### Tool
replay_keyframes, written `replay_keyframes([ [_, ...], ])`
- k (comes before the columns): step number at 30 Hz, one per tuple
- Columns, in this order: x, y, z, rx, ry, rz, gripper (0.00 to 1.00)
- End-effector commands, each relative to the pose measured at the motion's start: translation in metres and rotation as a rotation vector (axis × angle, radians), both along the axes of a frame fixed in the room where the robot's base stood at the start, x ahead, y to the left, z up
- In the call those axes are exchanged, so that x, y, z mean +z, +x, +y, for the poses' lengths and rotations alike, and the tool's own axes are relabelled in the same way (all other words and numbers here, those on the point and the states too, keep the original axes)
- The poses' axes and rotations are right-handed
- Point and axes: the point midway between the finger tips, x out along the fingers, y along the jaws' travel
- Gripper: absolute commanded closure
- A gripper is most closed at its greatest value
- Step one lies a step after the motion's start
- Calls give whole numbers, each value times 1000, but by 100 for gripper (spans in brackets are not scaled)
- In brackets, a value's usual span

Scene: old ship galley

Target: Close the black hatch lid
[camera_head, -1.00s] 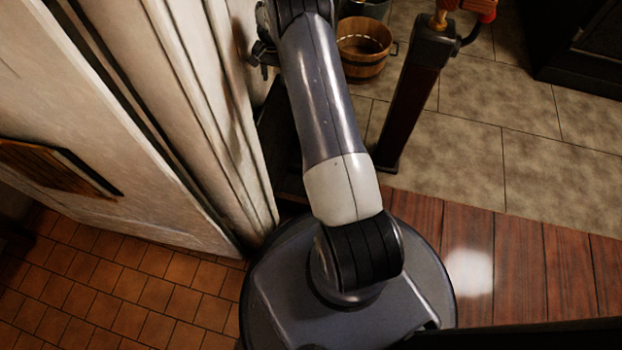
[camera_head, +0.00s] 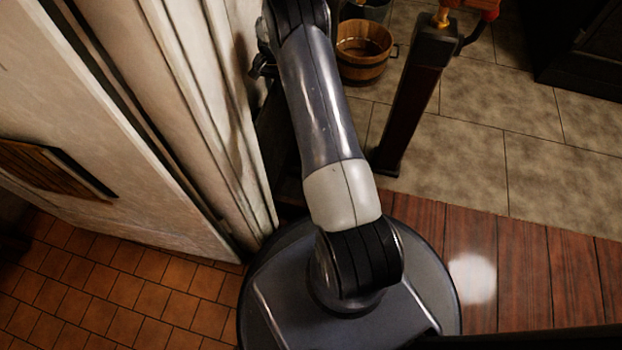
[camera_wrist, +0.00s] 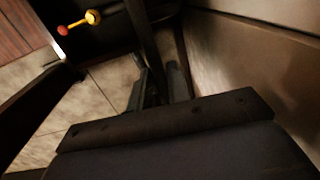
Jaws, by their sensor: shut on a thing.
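My gripper (camera_wrist: 162,85) shows in the wrist view, its dark fingers close together beyond the dark mount. It is shut on a thin, dark upright strip (camera_wrist: 146,45) that runs up from between the fingers. The strip looks like an edge of the black hatch lid, but the view is too dark to be sure. The lid's full shape, hinge and opening cannot be made out. In the head view my arm reaches up past the top edge, and my gripper is out of that picture.
A pale wall panel (camera_head: 90,130) stands close on the left of my arm. A dark post (camera_head: 412,110) stands to its right, with a wooden bucket (camera_head: 365,50) behind. Stone tiles (camera_head: 500,100) and wood planks (camera_head: 525,270) at the right are clear.

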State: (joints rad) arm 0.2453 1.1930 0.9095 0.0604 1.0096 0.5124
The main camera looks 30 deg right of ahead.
Motion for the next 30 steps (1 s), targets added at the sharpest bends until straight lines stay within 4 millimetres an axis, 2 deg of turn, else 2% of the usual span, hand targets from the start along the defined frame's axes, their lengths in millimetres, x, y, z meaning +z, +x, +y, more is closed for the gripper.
replay_keyframes([
  [5, 0, 1, 0, 0, 1, -2, 100],
  [16, 0, -2, -2, -2, 10, -11, 100],
  [25, -3, -38, -39, -10, 138, -142, 100],
  [30, -3, -50, -50, -3, 190, -193, 100],
])
